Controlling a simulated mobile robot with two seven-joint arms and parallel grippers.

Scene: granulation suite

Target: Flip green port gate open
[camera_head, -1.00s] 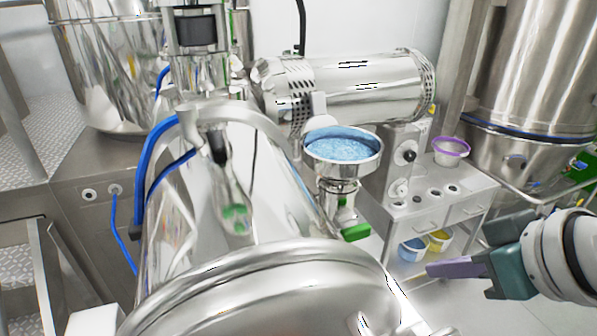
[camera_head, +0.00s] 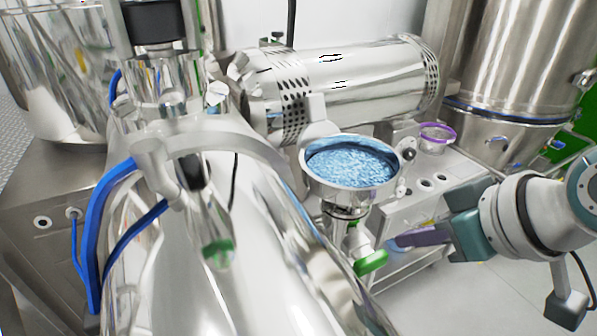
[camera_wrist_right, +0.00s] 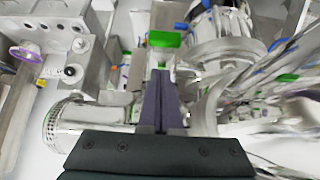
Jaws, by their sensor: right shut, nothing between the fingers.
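The green port gate (camera_head: 371,262) is a small green flap at the lower end of the port below a steel funnel (camera_head: 349,190) filled with blue granules. In the right wrist view the green gate (camera_wrist_right: 164,39) is just beyond my fingertips. My right gripper (camera_head: 393,243) is shut and empty, its purple fingers pointing left, close to the right side of the gate. I cannot tell from the head view whether they touch; in the wrist view a small gap seems to show between the fingertips (camera_wrist_right: 162,72) and the gate. My left gripper is not in view.
A large polished steel vessel (camera_head: 270,270) fills the lower middle, left of the funnel. A horizontal perforated steel cylinder (camera_head: 365,80) lies behind the funnel. A steel cart (camera_head: 445,185) with a purple-rimmed bowl (camera_head: 437,135) stands behind my right arm. Floor at lower right is clear.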

